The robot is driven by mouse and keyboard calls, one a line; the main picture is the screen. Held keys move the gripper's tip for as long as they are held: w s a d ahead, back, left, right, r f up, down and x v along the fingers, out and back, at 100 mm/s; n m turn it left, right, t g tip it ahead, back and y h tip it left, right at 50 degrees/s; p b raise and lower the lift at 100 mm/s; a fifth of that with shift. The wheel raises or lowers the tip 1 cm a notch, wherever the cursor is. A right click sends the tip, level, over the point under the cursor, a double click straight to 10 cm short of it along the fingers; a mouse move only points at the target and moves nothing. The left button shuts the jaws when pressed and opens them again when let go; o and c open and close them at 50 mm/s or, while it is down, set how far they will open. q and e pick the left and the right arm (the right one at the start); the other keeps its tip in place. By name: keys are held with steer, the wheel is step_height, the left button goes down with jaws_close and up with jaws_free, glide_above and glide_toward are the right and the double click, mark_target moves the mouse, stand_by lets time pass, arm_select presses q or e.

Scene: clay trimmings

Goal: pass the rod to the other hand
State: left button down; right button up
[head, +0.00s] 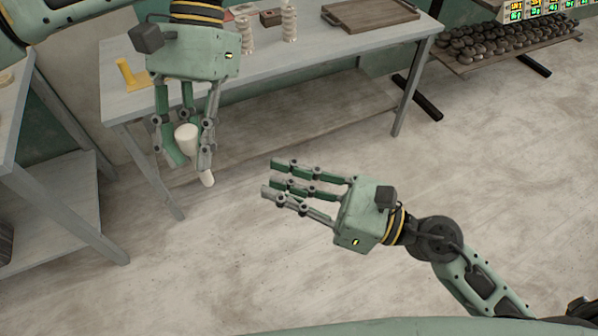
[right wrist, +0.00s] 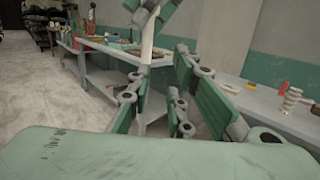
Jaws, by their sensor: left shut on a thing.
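A pale cream rod (head: 206,178) is held in my left gripper (head: 186,150), whose fingers are shut around it. The rod hangs steeply, slightly tilted, with its lower end below the fingertips; the fingers hide part of it. In the right wrist view the rod (right wrist: 147,46) stands nearly upright beyond my right fingers, under the left gripper (right wrist: 150,12). My right gripper (head: 268,180) is open and empty, its fingers pointing left toward the rod. There is a clear gap between its fingertips and the rod.
A grey table (head: 300,58) behind bears a brown tray (head: 370,14), white ribbed pieces (head: 289,22) and a yellow piece (head: 128,74). A shelf of dark lumps (head: 490,46) stands at the back right. Another table (head: 10,105) is at the left. The floor below the grippers is clear.

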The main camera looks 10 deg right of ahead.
arm_select(q)
steer(key=shift+s, duration=0.1)
arm_select(e)
steer(key=w+a+r+n+g, duration=0.2)
steer(key=w+a+g, duration=0.1)
steer(key=a, duration=0.6)
steer(key=shift+r+g, duration=0.2)
steer(key=shift+g, duration=0.4)
steer(key=shift+a, duration=0.1)
steer(key=shift+c, duration=0.2)
jaws_close()
arm_select(q)
steer(key=c, duration=1.4)
jaws_free()
steer(key=shift+c, duration=0.2)
